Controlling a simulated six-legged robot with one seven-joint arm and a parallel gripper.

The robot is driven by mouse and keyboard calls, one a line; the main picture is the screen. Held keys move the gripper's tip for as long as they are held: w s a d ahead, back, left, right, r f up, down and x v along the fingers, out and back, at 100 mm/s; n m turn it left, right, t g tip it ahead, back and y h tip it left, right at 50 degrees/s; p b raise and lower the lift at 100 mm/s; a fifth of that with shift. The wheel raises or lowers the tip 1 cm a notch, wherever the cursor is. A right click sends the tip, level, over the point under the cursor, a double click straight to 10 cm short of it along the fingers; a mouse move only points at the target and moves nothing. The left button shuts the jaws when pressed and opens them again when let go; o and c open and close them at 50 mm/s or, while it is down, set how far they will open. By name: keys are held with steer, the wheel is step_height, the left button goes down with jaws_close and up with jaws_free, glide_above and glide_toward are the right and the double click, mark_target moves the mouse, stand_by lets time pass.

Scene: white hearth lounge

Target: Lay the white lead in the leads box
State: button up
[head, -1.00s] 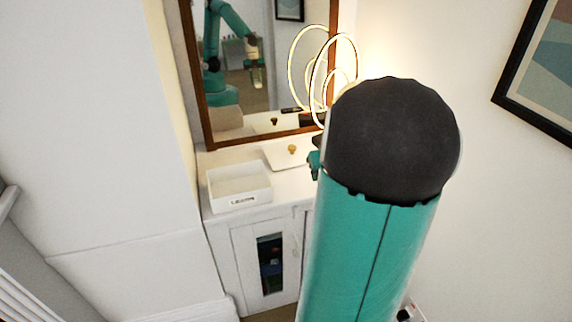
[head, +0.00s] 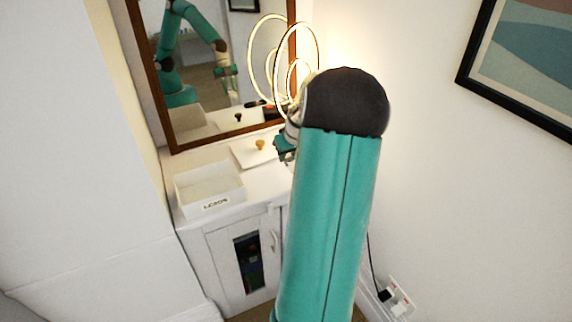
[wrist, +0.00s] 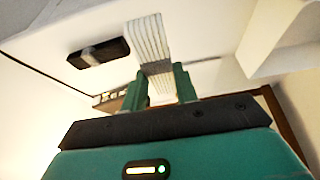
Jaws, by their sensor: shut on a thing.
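The leads box (head: 211,204) is a white open tray labelled LEADS, on the left of the white cabinet top in the head view; it looks empty. My gripper (head: 286,151) is to its right, partly hidden behind my arm. In the wrist view my gripper (wrist: 160,82) is shut on the white lead (wrist: 148,38), a flat ribbed white bundle with a grey band. The lead points away from the fingers. I cannot tell how far it is above the cabinet top. The lead is not clear in the head view.
A white lid with a wooden knob (head: 260,145) lies between box and gripper. A black bundle with a grey band (wrist: 98,52) lies beside the white lead. A mirror (head: 172,95) and a lit ring lamp (head: 268,45) stand behind. A wall socket (head: 400,297) is low on the right.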

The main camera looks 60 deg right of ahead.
glide_above(285, 170)
steer(key=s, duration=0.1)
steer(key=f, duration=0.4)
steer(key=shift+s+a+f, duration=0.15)
steer(key=shift+a+f, duration=0.2)
steer(key=shift+f, duration=1.45)
steer(key=shift+f, duration=0.1)
steer(key=shift+f, duration=0.1)
steer(key=o, duration=1)
